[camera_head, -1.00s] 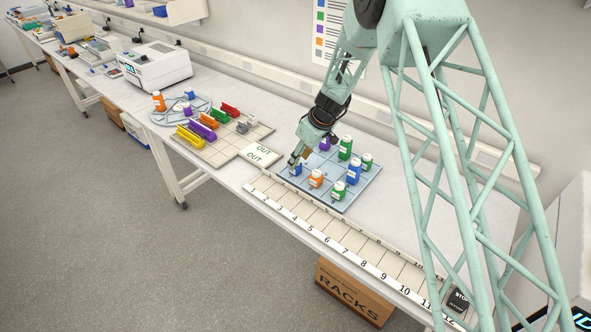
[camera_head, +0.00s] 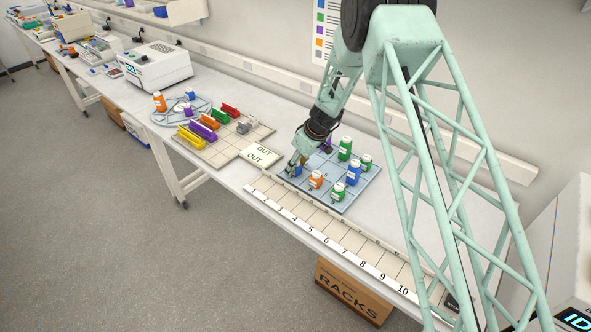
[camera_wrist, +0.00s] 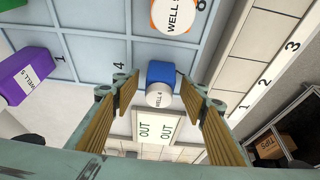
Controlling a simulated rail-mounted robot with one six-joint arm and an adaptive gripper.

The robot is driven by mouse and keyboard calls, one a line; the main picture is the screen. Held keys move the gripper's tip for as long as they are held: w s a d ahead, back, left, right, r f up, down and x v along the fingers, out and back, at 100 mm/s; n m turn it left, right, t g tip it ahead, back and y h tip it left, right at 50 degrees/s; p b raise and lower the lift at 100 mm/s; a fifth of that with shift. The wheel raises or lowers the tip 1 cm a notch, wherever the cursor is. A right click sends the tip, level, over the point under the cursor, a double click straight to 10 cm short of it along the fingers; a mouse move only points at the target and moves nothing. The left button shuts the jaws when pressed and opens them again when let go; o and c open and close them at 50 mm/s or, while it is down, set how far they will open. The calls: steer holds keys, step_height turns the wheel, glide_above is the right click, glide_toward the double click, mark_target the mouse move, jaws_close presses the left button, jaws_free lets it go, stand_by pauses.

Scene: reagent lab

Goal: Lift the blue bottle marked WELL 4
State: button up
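The blue bottle marked WELL 4 (camera_wrist: 160,74) has a white cap with its label facing my wrist camera. It stands on the blue gridded tray (camera_head: 333,205), at the tray's left corner in the head view. My gripper (camera_wrist: 158,84) is open, with one tan-padded finger on each side of the bottle. A narrow gap shows between the bottle and each finger in the wrist view. In the head view my gripper (camera_head: 291,168) is low over that corner and hides much of the bottle.
Green bottles (camera_head: 345,149) and another blue one (camera_head: 353,173) share the tray. The OUT plate (camera_head: 261,154) and numbered strip (camera_head: 326,233) adjoin it.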

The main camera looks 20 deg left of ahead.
steer(key=shift+f, duration=0.2)
stand_by(0.5)
steer(key=c, duration=0.9)
